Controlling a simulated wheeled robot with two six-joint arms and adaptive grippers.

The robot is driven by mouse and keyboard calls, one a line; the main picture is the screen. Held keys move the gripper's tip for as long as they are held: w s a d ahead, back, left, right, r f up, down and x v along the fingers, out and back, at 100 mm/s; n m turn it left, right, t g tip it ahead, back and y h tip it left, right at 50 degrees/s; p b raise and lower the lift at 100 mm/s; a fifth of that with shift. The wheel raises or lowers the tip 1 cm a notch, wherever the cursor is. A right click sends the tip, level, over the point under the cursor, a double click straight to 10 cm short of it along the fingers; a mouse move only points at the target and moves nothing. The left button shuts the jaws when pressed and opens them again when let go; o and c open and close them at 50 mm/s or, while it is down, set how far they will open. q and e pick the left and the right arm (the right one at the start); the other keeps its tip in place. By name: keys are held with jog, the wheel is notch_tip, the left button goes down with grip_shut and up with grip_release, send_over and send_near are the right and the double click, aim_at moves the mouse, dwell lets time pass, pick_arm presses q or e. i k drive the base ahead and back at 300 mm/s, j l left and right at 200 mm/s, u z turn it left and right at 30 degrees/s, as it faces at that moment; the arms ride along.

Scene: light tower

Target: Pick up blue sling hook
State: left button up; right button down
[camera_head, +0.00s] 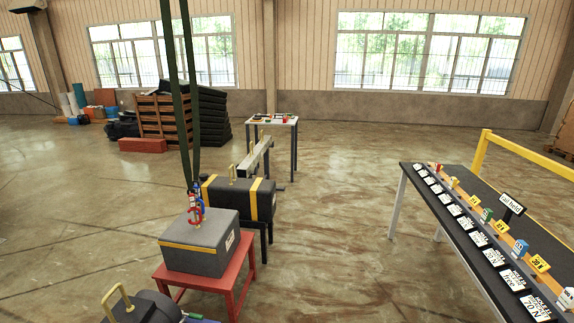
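Two dark green sling straps (184,110) hang from above the view. At their lower ends a small blue hook (200,214) and a red hook (191,213) hang close together. They are just over the top of a grey block (200,247) with a yellow band, which sits on a red stand (234,284). The hooks are small here, and I cannot tell whether they touch the block or are attached to it. Neither of my grippers is in view.
A black load (226,199) with yellow bands stands behind the block. Another dark load with a yellow handle (117,301) is at the bottom left. A long table (455,222) with rows of labels stands at the right, near a yellow rail (525,153). Open floor lies between.

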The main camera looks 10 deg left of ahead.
aim_at(196, 188)
jog(key=i, duration=0.55)
jog(key=i+u, duration=0.15)
jog(key=i, duration=0.4)
jog(key=i+l, duration=0.15)
jog(key=i, duration=0.4)
jog(key=i+l+u, duration=0.1)
jog(key=i, duration=0.45)
jog(key=i+l+u, duration=0.1)
jog(key=i, duration=0.45)
jog(key=i+l+u, duration=0.1)
jog(key=i+u, duration=0.35)
jog(key=i+l+u, duration=0.2)
jog(key=u, duration=0.25)
jog(key=i+l+u, duration=0.25)
jog(key=u, duration=0.2)
jog(key=i+l+u, duration=0.2)
jog(key=l+u, duration=0.25)
jog(key=i+l+u, duration=0.1)
jog(key=l+u, duration=0.8)
jog(key=i+l, duration=0.05)
jog(key=l, duration=0.05)
